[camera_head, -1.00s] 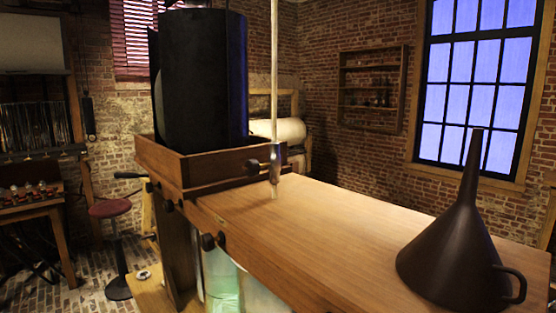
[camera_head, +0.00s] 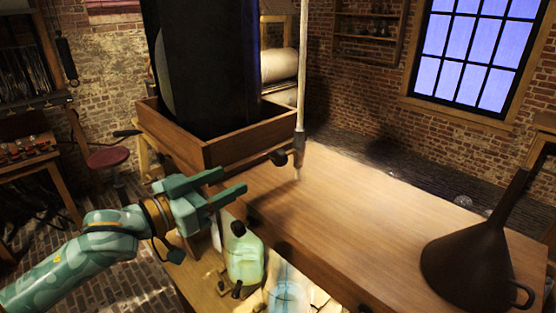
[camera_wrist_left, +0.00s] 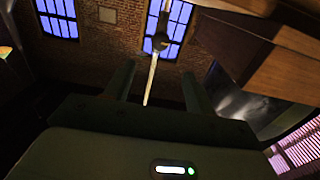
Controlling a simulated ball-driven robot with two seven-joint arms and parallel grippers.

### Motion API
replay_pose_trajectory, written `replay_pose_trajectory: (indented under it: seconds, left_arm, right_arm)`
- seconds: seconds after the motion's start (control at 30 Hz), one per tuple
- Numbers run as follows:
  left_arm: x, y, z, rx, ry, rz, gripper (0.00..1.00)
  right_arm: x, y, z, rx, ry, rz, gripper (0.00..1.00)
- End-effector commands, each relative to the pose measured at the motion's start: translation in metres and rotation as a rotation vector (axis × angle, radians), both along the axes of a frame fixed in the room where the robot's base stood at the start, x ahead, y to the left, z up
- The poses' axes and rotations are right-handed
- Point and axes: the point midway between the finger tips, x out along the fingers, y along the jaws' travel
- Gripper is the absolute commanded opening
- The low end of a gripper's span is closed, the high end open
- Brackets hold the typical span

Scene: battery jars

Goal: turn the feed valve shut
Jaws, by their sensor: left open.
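The feed valve (camera_head: 298,147) sits at the foot of a pale vertical pipe (camera_head: 303,65), above the wooden table top. Its dark knob (camera_head: 278,158) sticks out to the left, beside the wooden tray. My left gripper (camera_head: 234,181) is open and empty, to the left of the knob and apart from it, with its fingers pointing right. In the left wrist view, the valve (camera_wrist_left: 163,42) shows beyond and between the two open fingers (camera_wrist_left: 158,85), with a thin pale rod below it. My right gripper is not in view.
A wooden tray (camera_head: 222,148) holds a tall dark cylinder (camera_head: 205,65) close to the gripper. A dark funnel (camera_head: 468,262) stands on the table's right; the table's middle (camera_head: 350,205) is clear. A greenish jar (camera_head: 244,264) stands below the table's front edge.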

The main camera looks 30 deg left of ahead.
Motion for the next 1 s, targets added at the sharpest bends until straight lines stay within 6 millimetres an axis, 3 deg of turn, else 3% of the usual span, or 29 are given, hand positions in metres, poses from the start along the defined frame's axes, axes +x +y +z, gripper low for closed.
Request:
replay_pose_trajectory:
  seconds: [0.03, 0.07, 0.13, 0.6, 0.8, 1.0]
  left_arm:
    - [0.007, -0.002, -0.005, 0.004, -0.009, 0.000, 0.55]
    - [0.011, -0.003, -0.003, 0.004, -0.008, 0.002, 0.55]
    - [0.023, -0.006, 0.002, -0.001, -0.005, 0.004, 0.55]
    - [0.115, -0.039, 0.002, 0.001, -0.001, 0.003, 0.55]
    - [0.133, -0.046, 0.000, 0.002, -0.001, 0.003, 0.55]
    - [0.136, -0.047, -0.001, 0.003, 0.000, 0.003, 0.55]
  right_arm:
    - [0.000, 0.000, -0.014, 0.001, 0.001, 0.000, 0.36]
    - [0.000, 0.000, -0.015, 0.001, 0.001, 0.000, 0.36]
    - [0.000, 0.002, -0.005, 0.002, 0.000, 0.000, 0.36]
    - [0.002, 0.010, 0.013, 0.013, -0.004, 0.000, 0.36]
    - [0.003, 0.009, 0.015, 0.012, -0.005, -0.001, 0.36]
    - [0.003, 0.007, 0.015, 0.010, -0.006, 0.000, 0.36]
